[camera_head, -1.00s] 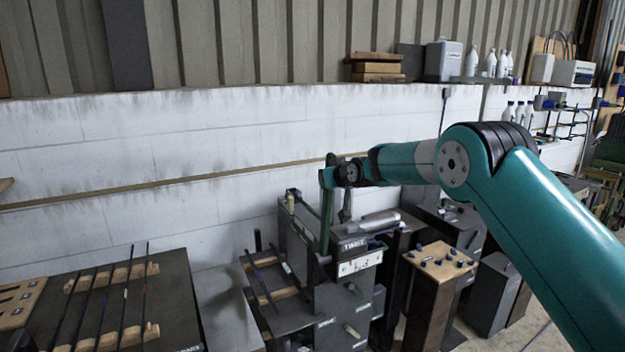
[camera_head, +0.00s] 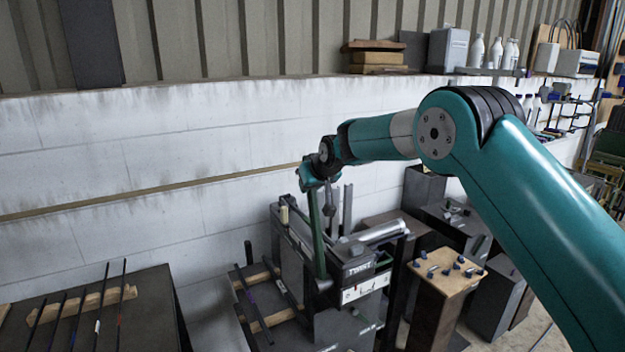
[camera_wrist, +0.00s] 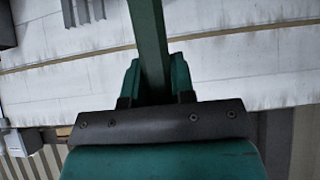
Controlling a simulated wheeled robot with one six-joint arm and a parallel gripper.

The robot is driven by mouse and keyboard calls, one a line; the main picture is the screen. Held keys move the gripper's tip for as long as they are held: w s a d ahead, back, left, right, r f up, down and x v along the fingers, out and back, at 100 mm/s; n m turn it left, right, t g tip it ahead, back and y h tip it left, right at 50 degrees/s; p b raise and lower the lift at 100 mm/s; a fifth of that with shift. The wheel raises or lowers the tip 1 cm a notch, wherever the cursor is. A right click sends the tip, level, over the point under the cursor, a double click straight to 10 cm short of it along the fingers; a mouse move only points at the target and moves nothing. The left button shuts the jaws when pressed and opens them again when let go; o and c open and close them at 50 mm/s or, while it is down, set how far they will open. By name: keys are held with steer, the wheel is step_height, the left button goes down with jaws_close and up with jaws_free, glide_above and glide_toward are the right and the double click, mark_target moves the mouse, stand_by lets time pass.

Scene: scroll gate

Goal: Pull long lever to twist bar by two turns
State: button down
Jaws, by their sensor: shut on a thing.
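The long green lever (camera_head: 317,235) rises from the side of the dark twisting machine marked TWIST (camera_head: 352,271), close to upright in the head view. My gripper (camera_head: 318,180) is at the lever's upper end. In the wrist view, my gripper (camera_wrist: 155,88) has its two green fingers on either side of the lever (camera_wrist: 148,35), shut on it. I cannot make out the bar to be twisted clearly; a grey cylinder (camera_head: 375,232) lies at the top of the machine.
A dark table (camera_head: 145,325) with several thin rods on wooden racks stands at left. More rods rest on a rack (camera_head: 262,290) beside the machine. A wooden-topped stand (camera_head: 446,272) with small dark pieces is at right. The white wall (camera_head: 150,150) is behind.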

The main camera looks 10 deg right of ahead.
steer(key=shift+f, duration=0.1)
steer(key=c, duration=1)
jaws_free()
steer(key=shift+o, duration=0.2)
steer(key=b+v, duration=0.7)
steer(key=v, duration=1)
steer(key=shift+r+b, duration=0.3)
steer(key=shift+b, duration=0.1)
steer(key=shift+s+a, duration=0.1)
